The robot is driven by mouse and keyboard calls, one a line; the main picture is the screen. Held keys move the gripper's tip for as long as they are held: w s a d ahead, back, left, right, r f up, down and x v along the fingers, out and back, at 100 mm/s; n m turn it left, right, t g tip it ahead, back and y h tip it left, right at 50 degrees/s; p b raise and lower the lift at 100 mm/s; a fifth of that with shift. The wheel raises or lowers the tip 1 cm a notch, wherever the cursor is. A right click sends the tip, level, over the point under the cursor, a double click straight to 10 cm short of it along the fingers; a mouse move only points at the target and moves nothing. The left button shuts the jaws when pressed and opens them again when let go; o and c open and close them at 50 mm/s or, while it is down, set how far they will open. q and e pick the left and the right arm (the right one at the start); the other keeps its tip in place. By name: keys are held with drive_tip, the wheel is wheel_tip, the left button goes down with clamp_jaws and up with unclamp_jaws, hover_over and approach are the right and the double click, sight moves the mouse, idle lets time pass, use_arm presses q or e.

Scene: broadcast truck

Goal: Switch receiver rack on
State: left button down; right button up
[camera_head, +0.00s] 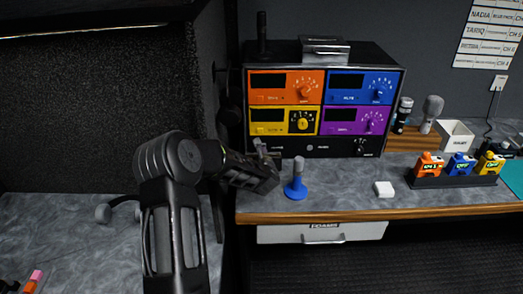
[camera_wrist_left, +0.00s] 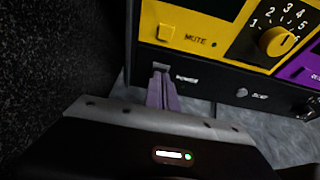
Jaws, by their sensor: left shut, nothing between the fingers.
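The receiver rack (camera_head: 338,148) stands on the counter, with orange, blue, yellow and purple receiver panels. Their display windows look dark. In the left wrist view, the black lower strip of the rack (camera_wrist_left: 222,82) carries a small switch (camera_wrist_left: 161,67) beside the word POWER, under the yellow panel. My left gripper (camera_head: 262,150) is at the rack's lower left corner. In the left wrist view its fingers (camera_wrist_left: 161,92) are shut and empty, with the tips at or just below the switch. I cannot tell whether they touch it. My right gripper is not in view.
A blue-based microphone stand (camera_head: 296,186) stands just right of my left gripper. A white block (camera_head: 384,189), a rack of coloured packs (camera_head: 452,181) and a white box (camera_head: 455,136) are farther right. A dark partition (camera_head: 213,70) rises on the left.

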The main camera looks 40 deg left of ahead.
use_arm(q)
drive_tip(key=shift+b+x, duration=0.85)
drive_tip(key=shift+x, duration=0.25)
idle(0.5)
drive_tip(key=b+v, duration=0.2)
drive_tip(key=v, duration=0.5)
idle(0.4)
idle(0.5)
